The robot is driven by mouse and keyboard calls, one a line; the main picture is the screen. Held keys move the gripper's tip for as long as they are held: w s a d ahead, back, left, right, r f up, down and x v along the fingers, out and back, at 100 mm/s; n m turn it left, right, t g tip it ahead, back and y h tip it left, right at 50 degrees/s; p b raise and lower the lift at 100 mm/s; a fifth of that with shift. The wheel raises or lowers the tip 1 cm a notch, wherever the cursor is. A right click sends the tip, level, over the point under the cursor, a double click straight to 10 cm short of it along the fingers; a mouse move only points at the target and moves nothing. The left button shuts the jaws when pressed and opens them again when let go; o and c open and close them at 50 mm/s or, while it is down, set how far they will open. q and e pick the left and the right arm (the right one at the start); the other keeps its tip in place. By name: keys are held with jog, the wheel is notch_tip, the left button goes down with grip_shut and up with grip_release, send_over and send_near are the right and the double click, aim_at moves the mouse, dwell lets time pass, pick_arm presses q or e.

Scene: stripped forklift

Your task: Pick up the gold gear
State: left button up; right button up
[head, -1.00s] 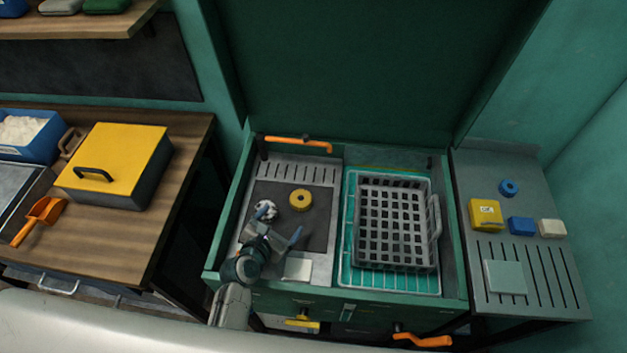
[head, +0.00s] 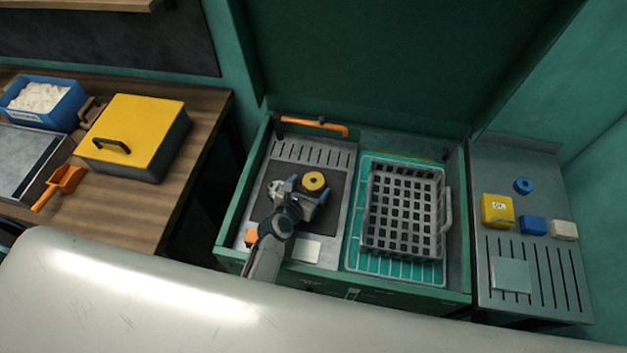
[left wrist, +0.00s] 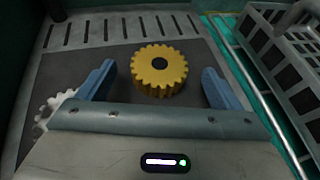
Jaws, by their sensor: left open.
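The gold gear (head: 314,181) lies flat on the dark mat (head: 306,224) in the left part of the green cabinet. In the left wrist view the toothed gold gear (left wrist: 159,69) with its dark centre hole is ahead, between the lines of the two blue fingers. My left gripper (head: 310,187) is open and empty, just short of the gear; it also shows in the left wrist view (left wrist: 158,80). A silver gear (head: 275,188) is partly hidden beside the left finger; it also shows in the left wrist view (left wrist: 55,106). My right gripper is not in view.
A grey basket (head: 403,212) stands on a teal rack to the right of the mat. An orange handle (head: 313,126) runs along the back. A white square (head: 306,251) lies in front. The right side shelf holds a yellow box (head: 497,211) and blue pieces.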

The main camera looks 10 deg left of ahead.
aim_at(314, 182)
pick_arm(q)
jog(key=shift+x, duration=1.2)
jog(key=shift+s, duration=0.15)
jog(key=c, duration=1.4)
jog(key=shift+r, duration=0.1)
jog(key=shift+c, duration=0.7)
jog(key=shift+r, duration=0.15)
